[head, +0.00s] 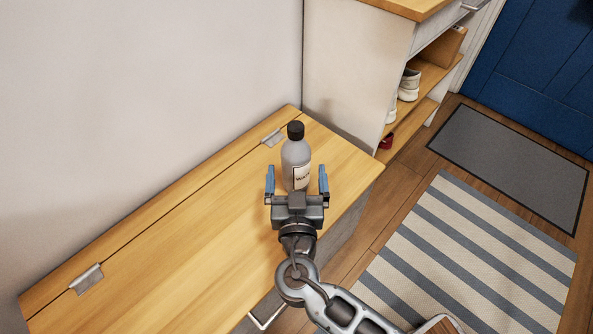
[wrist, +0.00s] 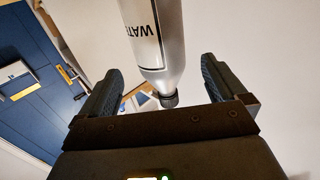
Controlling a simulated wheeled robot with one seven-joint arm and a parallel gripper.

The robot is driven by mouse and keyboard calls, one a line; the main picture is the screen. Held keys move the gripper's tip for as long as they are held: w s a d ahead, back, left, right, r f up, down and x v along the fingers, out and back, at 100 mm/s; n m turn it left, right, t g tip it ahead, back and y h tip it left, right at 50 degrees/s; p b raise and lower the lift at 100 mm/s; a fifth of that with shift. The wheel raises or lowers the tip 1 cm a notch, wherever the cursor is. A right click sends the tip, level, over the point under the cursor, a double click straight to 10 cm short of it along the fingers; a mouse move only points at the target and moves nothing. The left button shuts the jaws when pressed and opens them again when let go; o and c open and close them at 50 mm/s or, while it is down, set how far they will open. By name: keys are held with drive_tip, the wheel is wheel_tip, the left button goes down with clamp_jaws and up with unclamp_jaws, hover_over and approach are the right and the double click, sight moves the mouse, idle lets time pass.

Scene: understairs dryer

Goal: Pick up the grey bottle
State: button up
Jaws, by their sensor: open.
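The grey bottle (head: 296,158) has a black cap and a white label. It stands upright on the wooden bench top near its far right end. My gripper (head: 297,182) is open, with one blue-padded finger on each side of the bottle's lower part in the head view. In the wrist view the bottle (wrist: 155,45) appears upside down, its label lettering partly shown and its base cut off by the top edge. The wrist view also shows my two fingers (wrist: 160,85) spread apart. I cannot tell whether either finger touches the bottle.
The wooden bench top (head: 190,235) is clear on the left, with two metal hinges near the wall. A shelf unit (head: 430,75) with shoes stands behind on the right. A striped rug (head: 465,265), a grey mat (head: 512,160) and a blue door (head: 530,60) lie further right.

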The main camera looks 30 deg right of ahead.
sight(296, 145)
drive_tip(key=shift+r+x, duration=0.2)
drive_tip(key=shift+x, duration=1.75)
drive_tip(key=shift+r+x, duration=0.25)
drive_tip(key=shift+x, duration=1.75)
drive_tip(key=shift+c, duration=0.4)
drive_tip(key=c, duration=1.2)
drive_tip(key=shift+c, duration=0.4)
drive_tip(key=shift+r, duration=0.1)
